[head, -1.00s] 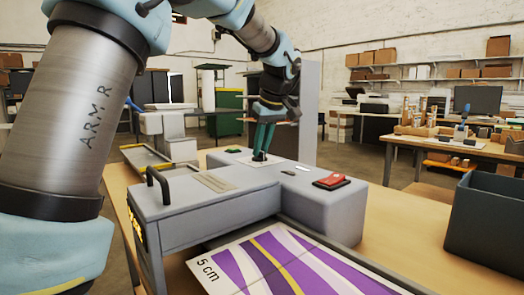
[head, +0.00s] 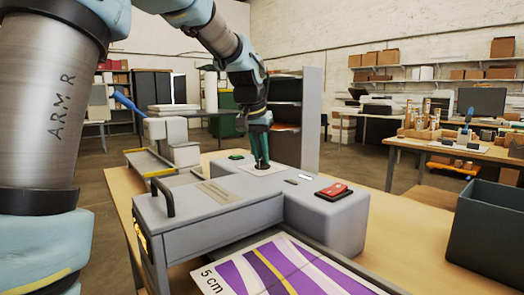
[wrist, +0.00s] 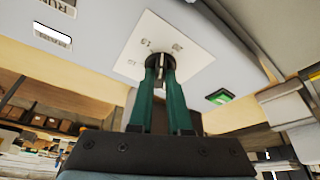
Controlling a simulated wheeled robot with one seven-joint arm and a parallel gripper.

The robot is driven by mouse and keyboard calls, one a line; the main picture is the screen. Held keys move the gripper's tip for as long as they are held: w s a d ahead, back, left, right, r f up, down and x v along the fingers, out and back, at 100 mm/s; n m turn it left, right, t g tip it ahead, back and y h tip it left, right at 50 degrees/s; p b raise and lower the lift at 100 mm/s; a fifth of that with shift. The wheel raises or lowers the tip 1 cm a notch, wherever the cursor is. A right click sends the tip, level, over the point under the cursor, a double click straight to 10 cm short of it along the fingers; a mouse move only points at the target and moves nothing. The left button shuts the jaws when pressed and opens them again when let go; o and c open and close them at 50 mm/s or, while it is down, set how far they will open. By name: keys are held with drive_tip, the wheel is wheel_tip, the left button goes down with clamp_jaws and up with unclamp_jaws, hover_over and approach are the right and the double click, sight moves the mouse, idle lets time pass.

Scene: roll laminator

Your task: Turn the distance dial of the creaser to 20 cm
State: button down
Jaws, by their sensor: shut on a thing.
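The grey creaser (head: 300,205) stands on a wooden table. On its top is a white scale plate (head: 246,169), also seen in the wrist view (wrist: 190,48) with small printed marks too blurred to read surely. The small black distance dial (wrist: 153,60) sits on this plate. My gripper (wrist: 162,68) is shut on the dial, its green fingers on either side of it. In the head view my gripper (head: 261,166) hides most of the dial, and the dial's setting cannot be read.
A red switch (head: 334,190) and a green button (head: 236,156) are on the creaser's top. A black handle (head: 165,197) rises at its left. A purple-striped sheet marked 5 cm (head: 270,270) lies in front. A dark bin (head: 490,235) stands at right.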

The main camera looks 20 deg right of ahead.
drive_tip(key=m+g, duration=0.1)
drive_tip(key=m, duration=0.2)
drive_tip(key=m+g+h+p, duration=0.1)
drive_tip(key=m, duration=0.1)
drive_tip(key=shift+w+a+m, duration=0.15)
drive_tip(key=shift+w+m, duration=0.05)
drive_tip(key=shift+m, duration=0.2)
idle(0.4)
drive_tip(key=c, duration=0.9)
unclamp_jaws()
drive_tip(key=shift+o, duration=0.2)
drive_tip(key=v, duration=1)
drive_tip(key=shift+a+r+b, duration=0.2)
drive_tip(key=shift+r+b, duration=0.15)
drive_tip(key=shift+s, duration=0.1)
